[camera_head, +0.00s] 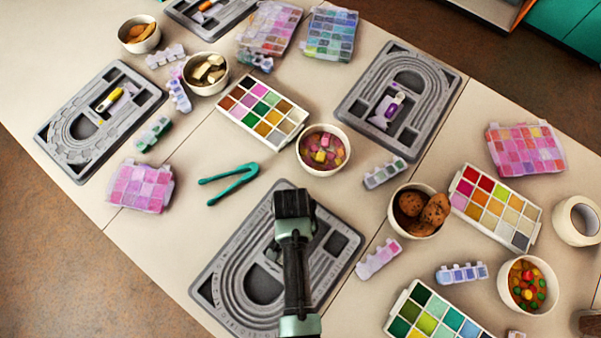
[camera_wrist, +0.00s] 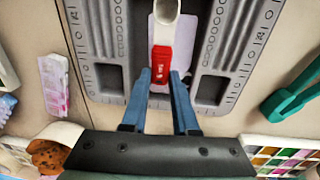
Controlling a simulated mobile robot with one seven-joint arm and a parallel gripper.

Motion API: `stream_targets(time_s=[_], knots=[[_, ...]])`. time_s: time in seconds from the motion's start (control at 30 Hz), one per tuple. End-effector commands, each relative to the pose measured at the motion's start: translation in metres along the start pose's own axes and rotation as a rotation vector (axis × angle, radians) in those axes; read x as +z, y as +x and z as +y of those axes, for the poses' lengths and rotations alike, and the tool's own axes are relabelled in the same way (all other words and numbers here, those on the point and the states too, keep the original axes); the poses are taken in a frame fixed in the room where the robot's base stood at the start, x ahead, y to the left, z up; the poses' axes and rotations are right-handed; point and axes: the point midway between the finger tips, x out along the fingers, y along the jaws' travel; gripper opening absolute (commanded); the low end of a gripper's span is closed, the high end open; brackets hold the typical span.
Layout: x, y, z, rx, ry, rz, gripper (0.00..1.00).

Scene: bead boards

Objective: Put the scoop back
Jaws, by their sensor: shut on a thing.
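The scoop (camera_wrist: 161,58) has a red handle and a white bowl. In the wrist view its bowl points up the picture, away from me. My gripper (camera_wrist: 161,80) has its blue fingers on either side of the red handle and is shut on it. The scoop is over the middle of the near grey bead board (camera_head: 225,275), which also shows in the wrist view (camera_wrist: 97,45). I cannot tell whether the scoop touches the board. In the head view my gripper (camera_head: 293,205) and arm cover the scoop.
Other bead boards hold a yellow-handled scoop (camera_head: 109,100) and a purple-handled scoop (camera_head: 386,112). Green tweezers (camera_head: 230,184) lie left of the near board. A bowl of colourful pieces (camera_head: 323,150), a cookie bowl (camera_head: 416,212) and a pink bead strip (camera_head: 378,259) stand close by.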

Motion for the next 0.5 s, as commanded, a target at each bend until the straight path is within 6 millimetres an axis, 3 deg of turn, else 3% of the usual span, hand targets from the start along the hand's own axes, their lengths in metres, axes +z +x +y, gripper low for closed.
stream_targets(time_s=[0.13,0.5], knots=[[0.000,0.013,-0.001,0.000,0.000,0.000,0.00],[0.000,0.017,-0.002,-0.001,0.000,0.001,0.00]])
